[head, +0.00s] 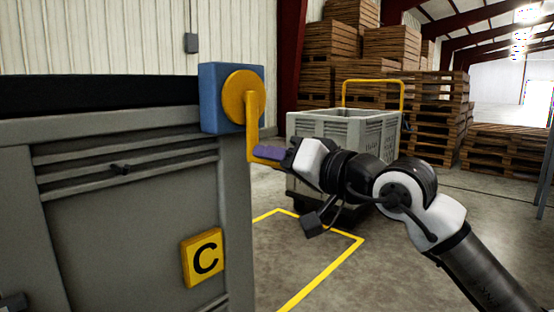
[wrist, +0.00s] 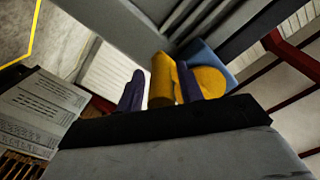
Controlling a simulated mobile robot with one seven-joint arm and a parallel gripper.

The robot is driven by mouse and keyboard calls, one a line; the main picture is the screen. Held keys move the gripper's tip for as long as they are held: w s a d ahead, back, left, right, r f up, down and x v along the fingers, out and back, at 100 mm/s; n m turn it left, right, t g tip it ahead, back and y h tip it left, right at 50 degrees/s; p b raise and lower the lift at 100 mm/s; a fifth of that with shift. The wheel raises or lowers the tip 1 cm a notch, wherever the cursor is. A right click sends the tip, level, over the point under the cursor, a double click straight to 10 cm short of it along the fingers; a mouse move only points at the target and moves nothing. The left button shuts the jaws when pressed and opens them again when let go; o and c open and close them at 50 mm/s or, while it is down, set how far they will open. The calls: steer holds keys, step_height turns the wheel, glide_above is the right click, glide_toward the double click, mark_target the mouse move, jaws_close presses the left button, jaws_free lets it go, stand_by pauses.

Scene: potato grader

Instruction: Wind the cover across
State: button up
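My gripper (head: 267,153) is at the crank's lower end. In the wrist view its purple fingers (wrist: 159,72) stand on either side of the yellow handle (wrist: 162,80). A gap shows beside the left finger; the right finger appears close to the handle.
A pale slatted bin (head: 340,128) with a yellow push bar (head: 374,82) stands behind my gripper. Stacked wooden crates and pallets (head: 440,115) stand farther back. A yellow line (head: 325,264) marks the floor. Open floor lies at the right.

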steer(key=shift+o, duration=0.3)
steer(key=shift+s+d, duration=0.1)
steer(key=shift+s+d+r, duration=0.1)
steer(key=shift+s+d, duration=0.1)
steer(key=shift+d, duration=0.15)
steer(key=p+v, duration=0.2)
steer(key=v, duration=0.4)
steer(key=shift+s, duration=0.2)
steer(key=shift+d, duration=0.25)
